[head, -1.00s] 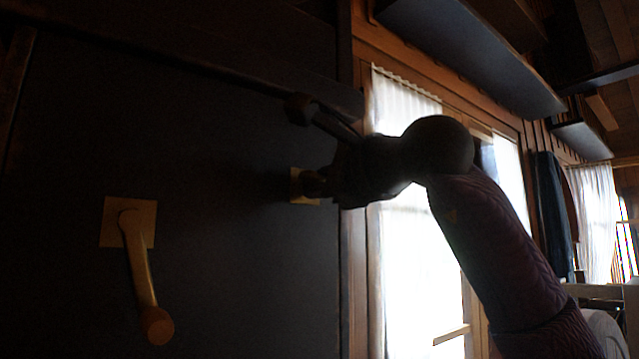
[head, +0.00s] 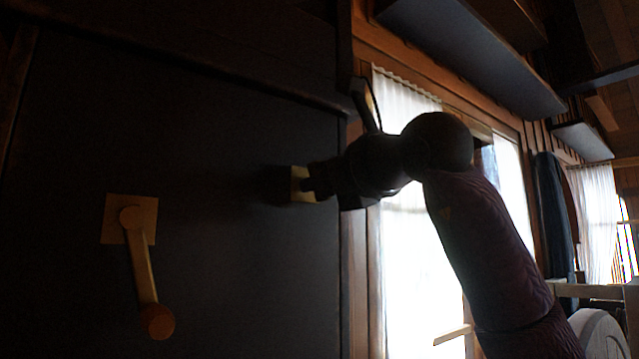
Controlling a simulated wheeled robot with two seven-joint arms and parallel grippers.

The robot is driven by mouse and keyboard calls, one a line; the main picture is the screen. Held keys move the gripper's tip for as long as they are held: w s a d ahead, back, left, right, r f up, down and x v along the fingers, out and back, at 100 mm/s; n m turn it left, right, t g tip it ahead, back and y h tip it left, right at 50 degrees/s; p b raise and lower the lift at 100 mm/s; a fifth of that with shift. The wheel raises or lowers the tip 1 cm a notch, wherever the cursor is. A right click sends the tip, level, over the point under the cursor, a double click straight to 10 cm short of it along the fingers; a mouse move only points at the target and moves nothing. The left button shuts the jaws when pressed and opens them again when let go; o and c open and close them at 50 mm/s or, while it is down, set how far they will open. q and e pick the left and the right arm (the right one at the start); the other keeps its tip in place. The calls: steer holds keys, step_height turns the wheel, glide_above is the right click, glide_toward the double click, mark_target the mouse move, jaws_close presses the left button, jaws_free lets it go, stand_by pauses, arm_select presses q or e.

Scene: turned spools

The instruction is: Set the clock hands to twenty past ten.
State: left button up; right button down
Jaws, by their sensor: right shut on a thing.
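No clock face with numerals shows. On the dark upright panel (head: 225,260), a square brass-coloured plate (head: 112,229) carries a crank-like lever (head: 141,267), which points down and slightly right to a round brown knob (head: 157,322). A second brass-coloured plate (head: 297,186) sits to the right, partly hidden by my right gripper. My right gripper (head: 318,186) is dark and sideways-on, shut on a small dark part at this second plate. The gripped part is mostly hidden, so its shape and direction cannot be told. My left gripper does not show.
A slim bar (head: 370,105) stands up by my right wrist; I cannot tell what it belongs to. A curtained window (head: 415,280) is right of the panel. Dark shelves (head: 470,50) hang above it. The panel between the two plates is clear.

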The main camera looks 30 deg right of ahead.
steer(key=m, duration=0.4)
steer(key=shift+m, duration=0.3)
steer(key=m+b, duration=0.1)
steer(key=m, duration=0.3)
steer(key=shift+m, duration=0.3)
steer(key=c, duration=0.7)
jaws_free()
steer(key=shift+s, duration=0.1)
